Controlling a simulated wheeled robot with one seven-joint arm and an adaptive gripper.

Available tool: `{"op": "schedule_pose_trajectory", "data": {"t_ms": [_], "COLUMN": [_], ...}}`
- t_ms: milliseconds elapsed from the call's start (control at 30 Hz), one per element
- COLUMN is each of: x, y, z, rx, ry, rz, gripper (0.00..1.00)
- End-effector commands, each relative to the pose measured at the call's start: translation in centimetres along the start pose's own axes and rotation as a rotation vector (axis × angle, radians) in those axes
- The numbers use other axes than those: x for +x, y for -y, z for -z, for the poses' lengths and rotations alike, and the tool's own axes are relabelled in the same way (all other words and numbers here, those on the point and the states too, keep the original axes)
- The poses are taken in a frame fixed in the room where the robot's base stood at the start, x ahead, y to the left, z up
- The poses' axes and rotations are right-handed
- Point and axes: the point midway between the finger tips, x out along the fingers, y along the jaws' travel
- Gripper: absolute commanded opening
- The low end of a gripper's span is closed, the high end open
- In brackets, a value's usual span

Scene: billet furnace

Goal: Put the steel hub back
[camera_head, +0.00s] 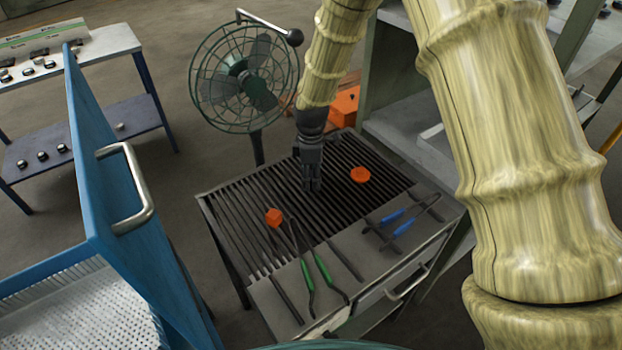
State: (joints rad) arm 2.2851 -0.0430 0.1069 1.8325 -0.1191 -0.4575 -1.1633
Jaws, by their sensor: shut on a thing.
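My gripper (312,184) points down over the slatted rack table (240,207), near the rack's middle. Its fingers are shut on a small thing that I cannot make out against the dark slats. I cannot tell whether that thing is the steel hub or whether it touches the rack. A glowing orange round piece (360,174) lies on the slats to the right of my gripper. A glowing orange blocky piece (273,217) lies on the slats to the left and nearer.
Green-handled tongs (308,275) and blue-handled tongs (398,221) lie on the table's front part. A caged fan (245,80) stands behind. A blue door (110,170) with a metal handle is at left. A bench (85,55) with small dark pieces is at back left.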

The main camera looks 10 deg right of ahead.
Motion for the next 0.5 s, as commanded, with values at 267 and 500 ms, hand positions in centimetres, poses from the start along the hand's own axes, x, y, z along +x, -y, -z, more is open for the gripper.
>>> {"op": "schedule_pose_trajectory", "data": {"t_ms": [267, 500], "x": [1.9, 2.0], "y": [0.0, 0.0], "z": [0.0, 0.0], "rx": [0.000, 0.000], "ry": [-0.001, -0.001], "rz": [-0.001, 0.000], "gripper": [0.05, 0.05]}}
